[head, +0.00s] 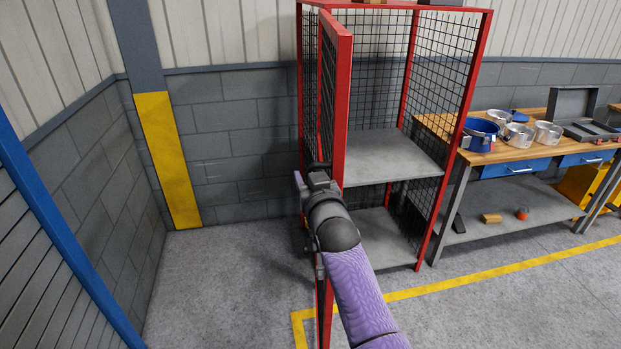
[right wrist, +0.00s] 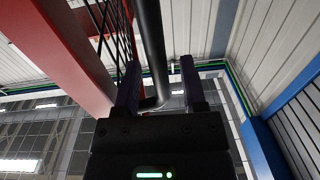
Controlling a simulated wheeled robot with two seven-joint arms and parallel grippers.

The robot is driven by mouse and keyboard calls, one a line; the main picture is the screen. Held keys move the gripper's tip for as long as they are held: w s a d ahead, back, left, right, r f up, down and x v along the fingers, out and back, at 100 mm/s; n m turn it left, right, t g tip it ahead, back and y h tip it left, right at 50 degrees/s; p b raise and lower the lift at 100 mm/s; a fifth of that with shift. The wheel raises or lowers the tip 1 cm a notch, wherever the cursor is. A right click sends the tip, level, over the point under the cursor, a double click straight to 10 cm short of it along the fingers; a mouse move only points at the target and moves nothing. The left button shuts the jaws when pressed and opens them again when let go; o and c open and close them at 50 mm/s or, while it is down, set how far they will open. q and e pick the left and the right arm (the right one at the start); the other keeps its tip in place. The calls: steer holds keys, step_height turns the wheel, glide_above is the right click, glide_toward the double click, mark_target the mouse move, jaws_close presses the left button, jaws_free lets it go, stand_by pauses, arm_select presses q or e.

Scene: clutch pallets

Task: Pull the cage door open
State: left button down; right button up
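The cage (head: 481,60) is a tall red frame with black mesh sides and grey shelves. Its red-framed mesh door (head: 343,90) stands swung out, nearly edge-on in the head view, and the cage front is open to its right. My right gripper (head: 316,172) is at the door's outer side, partly hidden by its own wrist. In the right wrist view, the black bar handle (right wrist: 152,45) passes between my two fingers (right wrist: 158,82). A gap shows beside the right finger, so the fingers look open around the handle. My left gripper is not in view.
A workbench (head: 489,155) with several pots stands right of the cage. A grey wall with a yellow-marked post (head: 168,160) is behind left, and a blue-edged panel (head: 50,215) is at the near left. The floor left of the door is clear.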

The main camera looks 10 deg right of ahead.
steer(key=s+p, duration=0.1)
steer(key=s, duration=0.9)
steer(key=shift+d, duration=0.35)
